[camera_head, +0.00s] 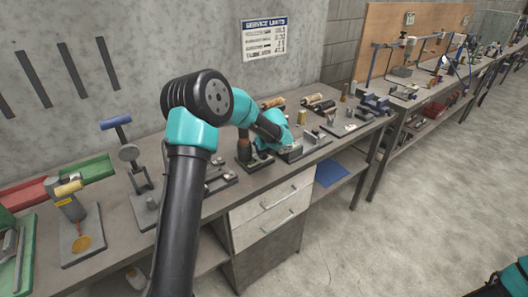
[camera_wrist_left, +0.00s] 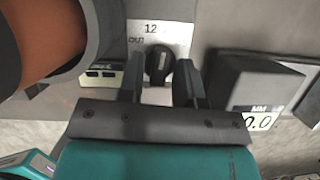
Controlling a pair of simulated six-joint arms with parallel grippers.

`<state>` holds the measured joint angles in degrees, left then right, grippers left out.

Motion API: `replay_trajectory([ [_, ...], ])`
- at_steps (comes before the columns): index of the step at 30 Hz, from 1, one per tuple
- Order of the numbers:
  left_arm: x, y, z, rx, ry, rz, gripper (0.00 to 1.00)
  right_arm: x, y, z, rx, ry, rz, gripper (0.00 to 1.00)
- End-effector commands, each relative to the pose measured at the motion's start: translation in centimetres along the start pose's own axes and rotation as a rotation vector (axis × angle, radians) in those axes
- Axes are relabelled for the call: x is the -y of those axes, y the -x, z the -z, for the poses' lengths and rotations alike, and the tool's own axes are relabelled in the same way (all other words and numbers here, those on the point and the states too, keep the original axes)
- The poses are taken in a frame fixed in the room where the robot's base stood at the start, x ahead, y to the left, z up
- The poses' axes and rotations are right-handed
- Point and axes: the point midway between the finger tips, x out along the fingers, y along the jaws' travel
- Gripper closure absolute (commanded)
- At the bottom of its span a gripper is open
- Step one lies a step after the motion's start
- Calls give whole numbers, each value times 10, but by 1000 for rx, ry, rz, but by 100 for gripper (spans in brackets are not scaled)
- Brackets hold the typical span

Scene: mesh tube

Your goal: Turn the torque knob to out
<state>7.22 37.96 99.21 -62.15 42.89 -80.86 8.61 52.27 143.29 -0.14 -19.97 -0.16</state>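The torque knob (camera_wrist_left: 158,63) is a small black knob on a pale plate (camera_wrist_left: 165,32) in the left wrist view. The plate is marked "12" above the knob and "OUT" at its upper left. My left gripper (camera_wrist_left: 160,82) has its two dark fingers apart, one on each side of the knob. The fingers are very close to it; I cannot tell whether they touch it. Where the knob points is unclear. In the head view my left gripper (camera_head: 288,147) is low over the bench, and its wrist hides the knob. My right gripper is out of view.
In the left wrist view, an orange-brown cylinder with a grey rim (camera_wrist_left: 38,45) is close on the left. A dark box (camera_wrist_left: 245,85) with an "MM" display is close on the right. The bench (camera_head: 225,202) holds several fixtures and rollers. Open floor (camera_head: 400,230) lies in front.

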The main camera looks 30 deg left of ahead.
Motion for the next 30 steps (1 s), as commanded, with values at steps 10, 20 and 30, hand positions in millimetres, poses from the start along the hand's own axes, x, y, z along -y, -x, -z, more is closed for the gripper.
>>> replay_trajectory([
  [10,0,0,0,0,0,0,100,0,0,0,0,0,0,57],
  [20,1,-1,0,0,91,-39,100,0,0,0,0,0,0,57],
  [30,1,-2,0,-2,242,-102,100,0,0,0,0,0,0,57],
])
